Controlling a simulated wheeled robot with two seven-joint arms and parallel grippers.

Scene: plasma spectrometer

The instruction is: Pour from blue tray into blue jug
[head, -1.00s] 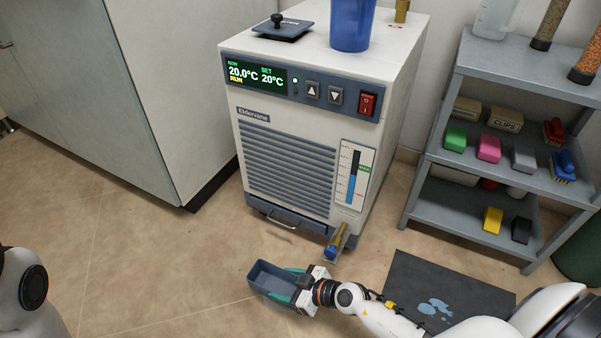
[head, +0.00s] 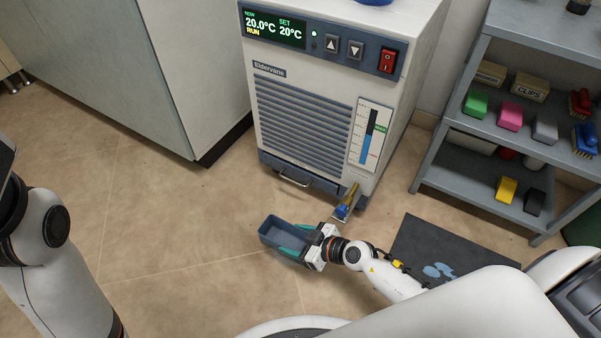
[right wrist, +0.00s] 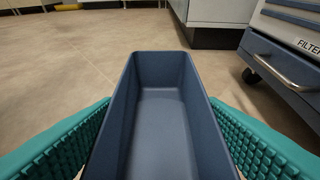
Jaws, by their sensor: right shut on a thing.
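The blue-grey rectangular tray (head: 268,238) is held low over the floor in front of the chiller. My right gripper (head: 296,246) is shut on it, one teal finger on each side. In the right wrist view the tray (right wrist: 160,68) fills the middle, open side up. Its inside looks plain blue-grey; I cannot tell whether liquid is in it. A blue vessel, perhaps the blue jug (head: 374,2), stands on the chiller's top; only its base shows at the top edge. My left arm is at the left; its gripper is out of view.
The white chiller (head: 300,165) stands just behind the tray, with a brass drain valve (head: 348,198) low on its front. A dark mat (head: 425,250) with a puddle lies to the right. A grey shelf (head: 450,178) stands at right. Floor left of the tray is clear.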

